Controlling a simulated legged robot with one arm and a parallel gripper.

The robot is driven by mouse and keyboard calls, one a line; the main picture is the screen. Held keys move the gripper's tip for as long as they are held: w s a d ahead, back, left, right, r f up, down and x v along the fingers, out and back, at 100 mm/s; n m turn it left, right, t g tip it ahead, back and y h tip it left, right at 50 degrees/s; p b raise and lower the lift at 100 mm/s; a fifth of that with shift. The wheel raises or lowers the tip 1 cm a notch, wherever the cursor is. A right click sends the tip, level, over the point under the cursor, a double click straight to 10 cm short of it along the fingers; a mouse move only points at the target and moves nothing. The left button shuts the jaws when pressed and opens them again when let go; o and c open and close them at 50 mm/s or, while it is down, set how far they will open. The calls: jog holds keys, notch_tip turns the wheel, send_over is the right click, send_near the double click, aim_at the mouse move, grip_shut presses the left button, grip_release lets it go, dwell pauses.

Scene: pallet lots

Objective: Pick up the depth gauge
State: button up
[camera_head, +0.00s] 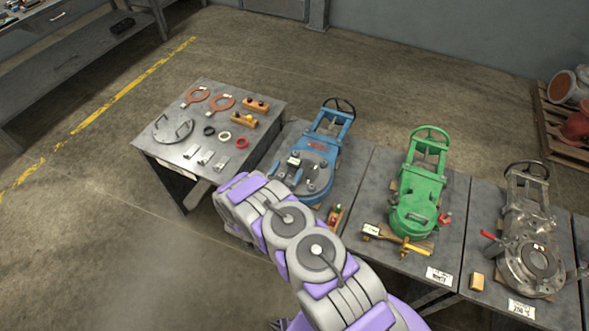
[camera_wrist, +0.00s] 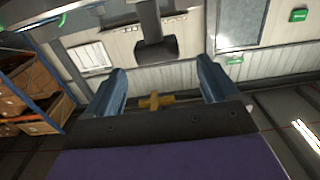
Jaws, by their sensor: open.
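A yellow, brass-like T-shaped tool (camera_head: 408,246), which looks like the depth gauge, lies on the table in front of the green valve (camera_head: 415,205) in the head view. I cannot be sure of its kind at this size. My gripper shows in the wrist view (camera_wrist: 160,88), its two blue-grey fingers spread apart. A small yellow-brown T-shaped thing (camera_wrist: 155,101) shows between the fingers; I cannot tell its distance or whether it is the same tool. The gripper faces a wall and shelving, not the tables. In the head view, I cannot make out the gripper.
A blue valve (camera_head: 313,165) and a grey valve (camera_head: 530,235) stand on neighbouring tables. A left table (camera_head: 155,146) holds rings, blocks and small parts. A pallet (camera_head: 555,135) with red parts stands far right. Boxes (camera_wrist: 40,75) sit on shelving.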

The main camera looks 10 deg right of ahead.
aim_at(292, 165)
jog(key=shift+f+b+x, duration=0.15)
jog(key=shift+b+x, duration=0.25)
jog(key=shift+x, duration=0.9)
jog(key=shift+f+b+x, duration=0.1)
jog(key=shift+b+x, duration=0.3)
jog(key=shift+x, duration=0.85)
jog(key=shift+w+d, duration=0.15)
jog(key=shift+d, duration=0.3)
jog(key=shift+a, duration=0.5)
jog(key=c, duration=0.5)
jog(key=shift+c, duration=1.1)
jog(key=shift+d, duration=0.35)
jog(key=c, duration=0.6)
jog(key=shift+a, duration=0.1)
jog(key=shift+c, duration=1)
jog(key=shift+a+r, duration=0.1)
